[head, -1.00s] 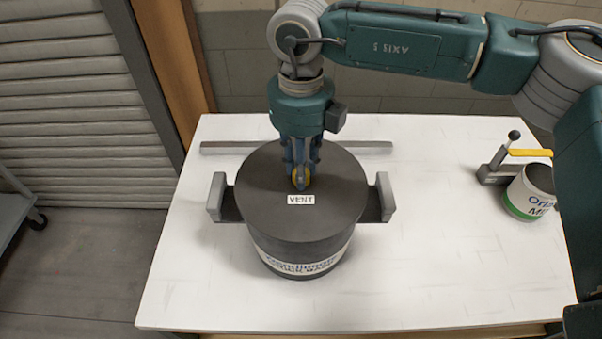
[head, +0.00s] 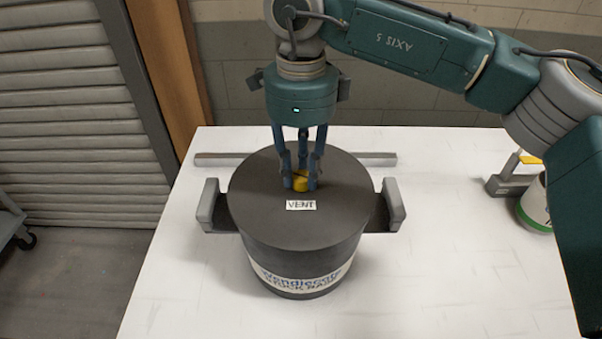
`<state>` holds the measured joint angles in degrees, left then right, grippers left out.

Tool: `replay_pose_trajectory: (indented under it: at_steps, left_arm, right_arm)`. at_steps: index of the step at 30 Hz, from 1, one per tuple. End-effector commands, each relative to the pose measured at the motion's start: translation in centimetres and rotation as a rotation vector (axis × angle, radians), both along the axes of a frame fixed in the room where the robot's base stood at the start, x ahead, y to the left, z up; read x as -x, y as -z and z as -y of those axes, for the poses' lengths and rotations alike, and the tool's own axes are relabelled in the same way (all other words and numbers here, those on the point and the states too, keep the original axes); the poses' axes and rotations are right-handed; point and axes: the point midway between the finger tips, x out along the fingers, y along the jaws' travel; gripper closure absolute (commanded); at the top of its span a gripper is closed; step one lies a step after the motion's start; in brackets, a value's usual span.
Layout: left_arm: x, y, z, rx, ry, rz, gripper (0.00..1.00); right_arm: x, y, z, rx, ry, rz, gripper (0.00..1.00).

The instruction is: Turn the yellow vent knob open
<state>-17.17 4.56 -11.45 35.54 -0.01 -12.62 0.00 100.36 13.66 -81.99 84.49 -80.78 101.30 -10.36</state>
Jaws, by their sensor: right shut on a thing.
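The yellow vent knob (head: 300,184) sits on top of the dark round drum (head: 255,220), just behind a white label reading VENT (head: 301,205). My right gripper (head: 301,182) points straight down from above with its blue fingers around the knob, shut on it. The fingers hide part of the knob, so its exact angle is hard to tell. The drum stands upright on the white table and has a grey handle on each side. My left gripper is not in view.
A grey bar (head: 215,159) lies on the white table (head: 450,290) behind the drum. At the right, a clamp-like device (head: 508,185) with a yellow lever stands beside a white and green can (head: 535,205), partly hidden by my arm. The table's front is clear.

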Motion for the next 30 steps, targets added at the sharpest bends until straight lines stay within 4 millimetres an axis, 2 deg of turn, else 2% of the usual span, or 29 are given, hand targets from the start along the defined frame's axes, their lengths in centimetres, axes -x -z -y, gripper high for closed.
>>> replay_pose_trajectory:
  at_steps: [6,15,30]
  left_arm:
    - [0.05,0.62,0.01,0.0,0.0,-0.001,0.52]
    - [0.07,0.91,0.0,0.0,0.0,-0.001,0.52]
    - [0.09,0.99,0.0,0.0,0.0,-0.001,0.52]
  right_arm:
    - [-0.09,-0.06,-0.07,-0.003,-0.175,0.004,1.0]
    - [-0.09,-0.17,-0.06,-0.003,-0.339,0.004,1.0]
    - [-0.08,-0.21,-0.06,-0.003,-0.404,0.004,1.0]
